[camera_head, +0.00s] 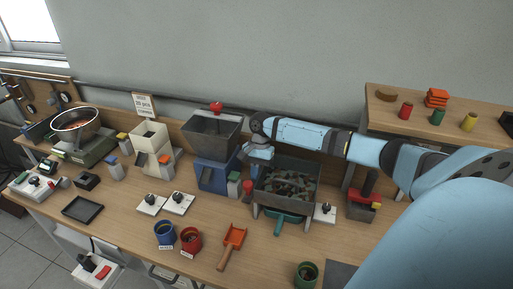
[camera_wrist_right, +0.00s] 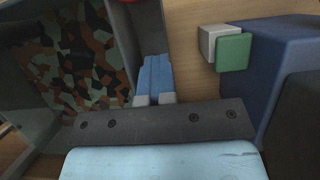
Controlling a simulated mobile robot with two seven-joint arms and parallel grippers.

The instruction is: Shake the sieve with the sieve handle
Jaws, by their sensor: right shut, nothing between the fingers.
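The sieve (camera_head: 259,201) is a grey open box on legs, filled with mixed dark, orange and green pieces; its wall also shows in the wrist view (camera_wrist_right: 150,30). A teal handled part (camera_head: 283,220) sticks out low at its front. A small red part (camera_head: 247,188) stands by its left side; I cannot tell which of these is the sieve handle. My right gripper (camera_head: 247,155) is at the sieve's back left corner, between it and the blue machine. In the right wrist view its blue fingers (camera_wrist_right: 155,75) are together and empty, close beside the sieve wall. My left gripper is out of view.
A blue machine with a grey hopper (camera_head: 212,128) stands close to the left. A green button block (camera_wrist_right: 233,52) sits on its side. A shelf (camera_head: 390,118) is behind at right.

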